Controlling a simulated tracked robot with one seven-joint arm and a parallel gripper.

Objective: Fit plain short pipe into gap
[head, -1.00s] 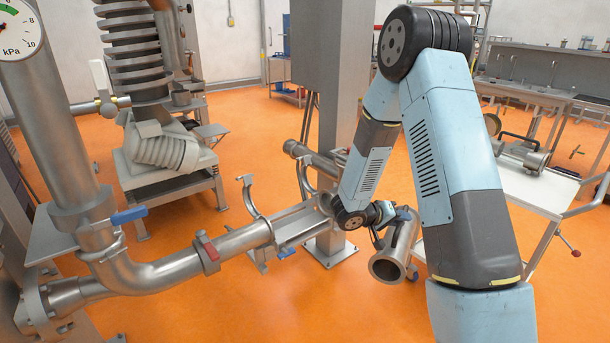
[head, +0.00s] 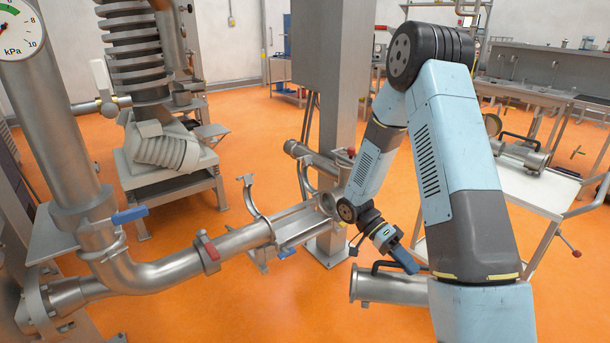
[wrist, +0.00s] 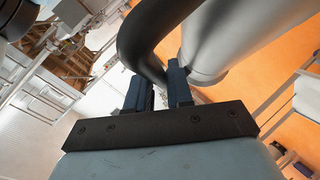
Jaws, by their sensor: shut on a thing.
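A plain steel short pipe (head: 388,289) with a black handle hangs low at the centre right in the head view, lying roughly level with its flanged end to the left. My gripper (head: 408,263) is shut on the handle above the pipe. In the wrist view the black handle (wrist: 150,45) passes at my gripper's fingers (wrist: 160,92), with the pale pipe (wrist: 225,40) behind. The gap (head: 295,222) lies left of my gripper, between the fixed pipe's end (head: 250,236) and a pipe end (head: 325,203) by the column. My arm hides part of the held pipe.
An open curved clamp (head: 252,200) stands at the gap, with a support tray (head: 300,226) under it. A grey column (head: 345,90) rises behind. A white cart (head: 540,188) at right bears another handled pipe (head: 522,157). Orange floor is free below the gap.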

